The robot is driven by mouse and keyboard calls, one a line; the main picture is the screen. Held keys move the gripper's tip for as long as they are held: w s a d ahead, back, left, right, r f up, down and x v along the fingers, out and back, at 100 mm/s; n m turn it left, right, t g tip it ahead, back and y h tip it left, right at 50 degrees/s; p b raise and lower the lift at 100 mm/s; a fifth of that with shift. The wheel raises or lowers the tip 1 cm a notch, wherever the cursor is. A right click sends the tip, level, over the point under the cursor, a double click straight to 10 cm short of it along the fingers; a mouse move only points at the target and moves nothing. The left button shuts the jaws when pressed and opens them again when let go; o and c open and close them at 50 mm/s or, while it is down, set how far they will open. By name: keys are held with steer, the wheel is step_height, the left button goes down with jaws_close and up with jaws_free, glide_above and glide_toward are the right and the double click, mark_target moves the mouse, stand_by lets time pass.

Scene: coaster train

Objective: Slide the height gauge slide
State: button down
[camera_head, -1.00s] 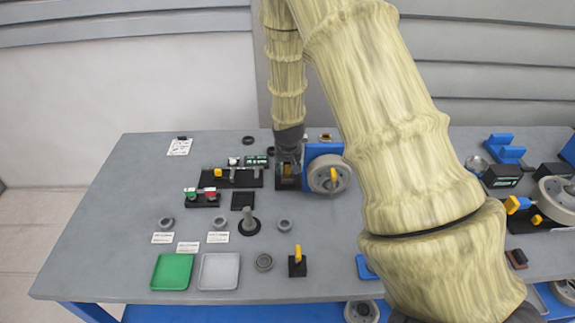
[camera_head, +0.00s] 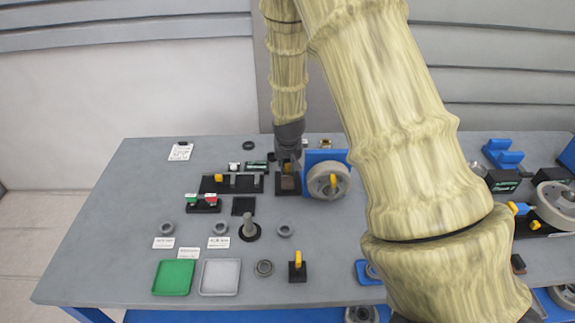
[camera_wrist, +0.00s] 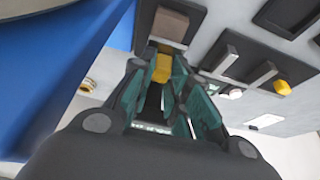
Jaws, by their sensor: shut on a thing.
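The height gauge has a dark base (camera_head: 287,185) on the table, left of the blue block with the grey wheel. Its yellow slide (camera_head: 287,168) is partly hidden by my gripper (camera_head: 288,164), which comes down on it from above. In the wrist view, the yellow slide (camera_wrist: 162,68) sits between the teal-padded fingers of my gripper (camera_wrist: 160,88), which is shut on it.
The blue block (camera_head: 311,159) with a grey wheel (camera_head: 329,180) stands close on the right. A black rail fixture (camera_head: 232,190) with a yellow knob lies to the left. Green (camera_head: 173,278) and grey (camera_head: 220,278) trays lie at the front left.

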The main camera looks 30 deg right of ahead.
steer(key=shift+r, duration=0.1)
steer(key=c, duration=1.4)
jaws_free()
steer(key=shift+o, duration=0.2)
steer(key=shift+r, duration=0.1)
steer(key=v, duration=1.1)
steer(key=shift+s+r, duration=0.15)
steer(key=shift+r, duration=0.2)
